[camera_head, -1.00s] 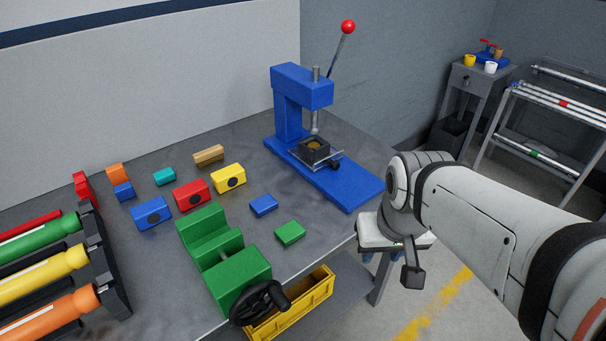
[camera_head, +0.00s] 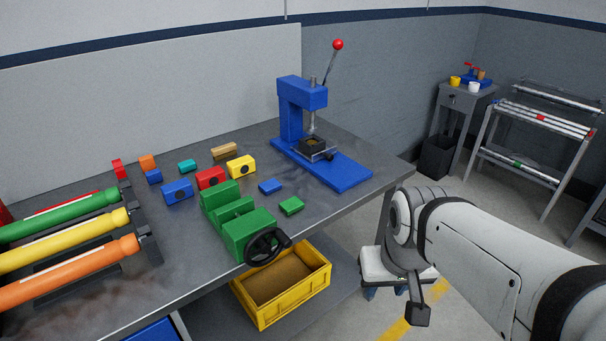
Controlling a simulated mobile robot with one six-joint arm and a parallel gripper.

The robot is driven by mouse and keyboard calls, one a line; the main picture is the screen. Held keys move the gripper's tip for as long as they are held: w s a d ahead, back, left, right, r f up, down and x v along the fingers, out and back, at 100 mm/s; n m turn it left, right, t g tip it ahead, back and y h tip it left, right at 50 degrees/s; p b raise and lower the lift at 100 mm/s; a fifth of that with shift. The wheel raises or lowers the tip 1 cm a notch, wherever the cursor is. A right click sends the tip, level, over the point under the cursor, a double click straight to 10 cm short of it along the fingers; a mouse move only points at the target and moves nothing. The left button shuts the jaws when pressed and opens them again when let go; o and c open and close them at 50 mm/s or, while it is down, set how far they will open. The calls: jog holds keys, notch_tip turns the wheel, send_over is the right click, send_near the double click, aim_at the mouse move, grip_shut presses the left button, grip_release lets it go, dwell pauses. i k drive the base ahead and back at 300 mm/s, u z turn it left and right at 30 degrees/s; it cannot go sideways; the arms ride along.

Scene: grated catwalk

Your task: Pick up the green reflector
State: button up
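A small flat green block (camera_head: 291,206) lies near the front edge of the grey workbench, right of the green vise (camera_head: 246,227). It is the likeliest green reflector, but the frame does not show for certain what it is. My gripper (camera_head: 419,309) hangs at the end of my white arm, to the right of the bench and well apart from the block. Only a dark part of it shows, so its opening is hidden. Nothing is seen held in it.
A blue press (camera_head: 302,110) stands at the back right of the workbench (camera_head: 215,278). Several coloured blocks lie around the vise. Green, yellow and orange rolls (camera_head: 75,260) fill the left. A yellow crate (camera_head: 285,290) sits below the front edge.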

aim_at(293, 205)
jog(key=u, duration=0.15)
jog(key=i, duration=0.9)
jog(key=z, duration=0.05)
